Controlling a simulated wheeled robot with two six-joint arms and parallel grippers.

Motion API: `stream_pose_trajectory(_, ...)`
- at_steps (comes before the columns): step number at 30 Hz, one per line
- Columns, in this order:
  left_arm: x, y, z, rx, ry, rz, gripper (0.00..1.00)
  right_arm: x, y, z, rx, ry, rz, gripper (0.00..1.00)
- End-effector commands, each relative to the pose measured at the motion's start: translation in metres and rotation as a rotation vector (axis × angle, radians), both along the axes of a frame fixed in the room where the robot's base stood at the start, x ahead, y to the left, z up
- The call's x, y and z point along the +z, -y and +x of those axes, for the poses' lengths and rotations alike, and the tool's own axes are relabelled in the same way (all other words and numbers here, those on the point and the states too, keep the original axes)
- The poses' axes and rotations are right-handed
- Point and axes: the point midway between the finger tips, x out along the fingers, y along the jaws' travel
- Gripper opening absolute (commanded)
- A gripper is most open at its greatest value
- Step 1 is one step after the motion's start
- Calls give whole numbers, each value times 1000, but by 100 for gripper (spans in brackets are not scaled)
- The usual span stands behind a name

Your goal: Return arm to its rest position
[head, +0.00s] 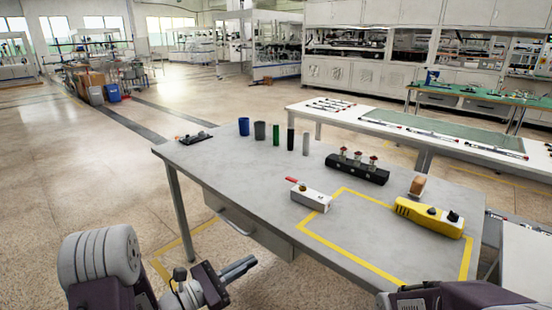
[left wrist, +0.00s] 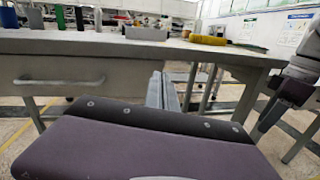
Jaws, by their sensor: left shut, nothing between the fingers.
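My left gripper (head: 238,270) is shut and empty. In the head view it hangs low in front of the grey table (head: 225,160), apart from its front edge. In the left wrist view its fingers (left wrist: 163,92) point toward the underside of the table, right of the drawer handle. My right arm shows only in part at the bottom right of the head view, and its fingertips are hidden.
On the table stand several cylinders (head: 275,134), a black block with red knobs (head: 357,170), a white box with a red lever (head: 310,197) and a yellow device (head: 428,217). A drawer handle (head: 232,222) sticks out in front. Open floor (head: 60,190) lies left.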

Motion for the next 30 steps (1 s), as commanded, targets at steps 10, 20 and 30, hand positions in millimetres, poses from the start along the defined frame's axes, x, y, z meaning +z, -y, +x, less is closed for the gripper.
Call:
stream_pose_trajectory(10,-51,82,-232,-1119,273,861,0,0,0,0,0,0,0,45)
stream_pose_trajectory(20,-114,-63,-198,-1506,641,1725,0,0,0,0,0,0,0,45)
stream_pose_trajectory(30,1,-75,-171,-1482,716,1851,0,115,0,0,0,1,0,45)
